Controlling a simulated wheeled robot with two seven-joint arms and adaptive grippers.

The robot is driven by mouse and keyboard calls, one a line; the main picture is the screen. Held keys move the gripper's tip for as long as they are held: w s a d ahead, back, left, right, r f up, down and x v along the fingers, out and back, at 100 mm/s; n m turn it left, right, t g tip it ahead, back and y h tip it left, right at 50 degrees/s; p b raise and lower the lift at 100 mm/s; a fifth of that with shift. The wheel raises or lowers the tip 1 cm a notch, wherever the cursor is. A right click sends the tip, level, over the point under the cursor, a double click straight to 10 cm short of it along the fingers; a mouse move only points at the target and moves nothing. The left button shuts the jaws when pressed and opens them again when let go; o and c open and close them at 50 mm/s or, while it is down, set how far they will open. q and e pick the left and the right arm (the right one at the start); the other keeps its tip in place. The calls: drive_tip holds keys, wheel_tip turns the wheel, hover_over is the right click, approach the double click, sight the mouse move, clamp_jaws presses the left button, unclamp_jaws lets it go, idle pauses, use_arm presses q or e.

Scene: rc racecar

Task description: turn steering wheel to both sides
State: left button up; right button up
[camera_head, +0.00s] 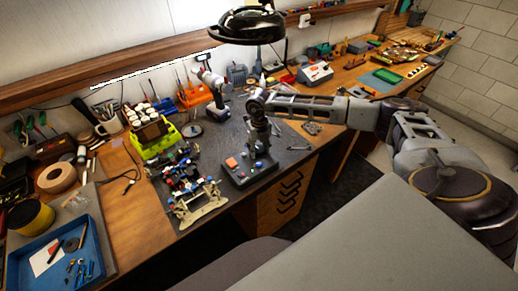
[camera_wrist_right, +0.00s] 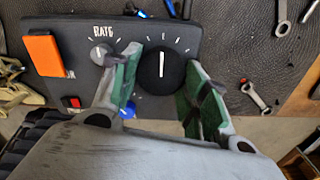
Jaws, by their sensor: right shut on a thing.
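The dark control box (camera_head: 239,181) lies on the grey mat, with an orange block (camera_wrist_right: 43,56), a small RATE knob (camera_wrist_right: 100,54) and a red switch (camera_wrist_right: 72,102). Its large black round knob (camera_wrist_right: 161,76), the steering wheel, has a white line pointing nearly straight up in the wrist view. My right gripper (camera_wrist_right: 160,60) has one green-padded finger on each side of this knob and is shut on it. In the head view my right gripper (camera_head: 259,150) comes down on the box from above and hides the knob. The RC car chassis (camera_head: 198,203) stands left of the box. My left gripper is out of view.
Wrenches (camera_wrist_right: 256,96) lie on the mat right of the box. A yellow-green caddy (camera_head: 160,145) and a drill (camera_head: 214,98) stand behind. A blue tray (camera_head: 92,232) sits at the left front. A black lamp (camera_head: 246,26) hangs above.

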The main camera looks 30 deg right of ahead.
sight(259, 149)
drive_tip(key=shift+d+f+n+b, duration=0.1)
drive_tip(key=shift+f+n+b, duration=0.05)
drive_tip(key=shift+n+b, duration=3.2)
drive_tip(key=shift+n, duration=0.95)
drive_tip(key=shift+r, duration=0.2)
drive_tip(key=o, duration=1)
drive_tip(key=shift+r, duration=0.1)
wheel_tip(259, 149, up, 12)
